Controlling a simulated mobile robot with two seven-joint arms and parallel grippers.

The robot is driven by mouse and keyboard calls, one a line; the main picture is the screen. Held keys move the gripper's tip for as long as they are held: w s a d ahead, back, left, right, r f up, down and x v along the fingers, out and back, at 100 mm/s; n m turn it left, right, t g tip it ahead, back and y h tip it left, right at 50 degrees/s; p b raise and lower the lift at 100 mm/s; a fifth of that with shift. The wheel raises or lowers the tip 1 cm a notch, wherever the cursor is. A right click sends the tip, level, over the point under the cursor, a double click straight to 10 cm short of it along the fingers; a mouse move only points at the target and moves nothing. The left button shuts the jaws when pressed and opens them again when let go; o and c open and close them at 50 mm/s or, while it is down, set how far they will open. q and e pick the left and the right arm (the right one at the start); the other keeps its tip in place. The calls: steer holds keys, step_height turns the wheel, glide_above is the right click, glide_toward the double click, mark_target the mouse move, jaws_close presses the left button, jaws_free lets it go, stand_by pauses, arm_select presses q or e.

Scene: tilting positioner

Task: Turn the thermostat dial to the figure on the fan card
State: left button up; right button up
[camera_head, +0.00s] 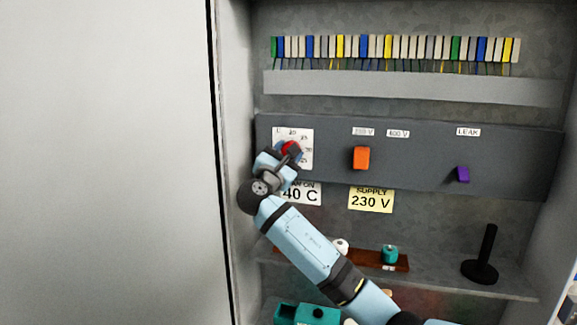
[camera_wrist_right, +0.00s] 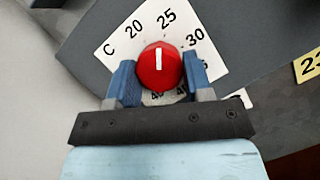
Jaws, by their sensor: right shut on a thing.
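The thermostat dial is a red round knob (camera_wrist_right: 160,66) with a white line, on a white scale plate (camera_head: 305,140). In the right wrist view the line points up in the picture, nearest 25 and slightly toward 20; the lower figures are partly hidden by the knob and fingers. My right gripper (camera_wrist_right: 160,82) has its blue fingers on both sides of the knob, shut on it. In the head view it covers much of the knob (camera_head: 289,148). The fan card (camera_head: 303,195) below reads 40 C, its left part hidden by my arm. My left gripper is not in view.
An orange switch (camera_head: 361,157), a purple knob labelled LEAK (camera_head: 463,174) and a yellow supply card (camera_head: 371,200) reading 230 V are to the right. A black post (camera_head: 487,255) stands on the shelf. The cabinet's side wall (camera_head: 238,130) is close left of the dial.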

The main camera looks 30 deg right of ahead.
steer(key=m+g+b, duration=0.2)
steer(key=m, duration=0.2)
steer(key=m+g+b, duration=0.1)
steer(key=m+b, duration=0.1)
steer(key=m, duration=0.3)
steer(key=shift+w+a+g+y, duration=0.15)
steer(key=shift+g+y, duration=0.15)
steer(key=shift+g, duration=0.1)
steer(key=shift+s+r+m+t+y, duration=0.15)
steer(key=shift+m+y, duration=1.1)
steer(key=shift+m, duration=1.6)
steer(key=shift+r+m+t+y, duration=0.25)
steer(key=shift+m+y, duration=1.05)
steer(key=shift+m, duration=1.6)
steer(key=shift+s+r+m+t+y, duration=0.15)
steer(key=shift+m+y, duration=1.1)
steer(key=shift+m, duration=1.6)
steer(key=shift+w+f, duration=0.1)
steer(key=o, duration=0.9)
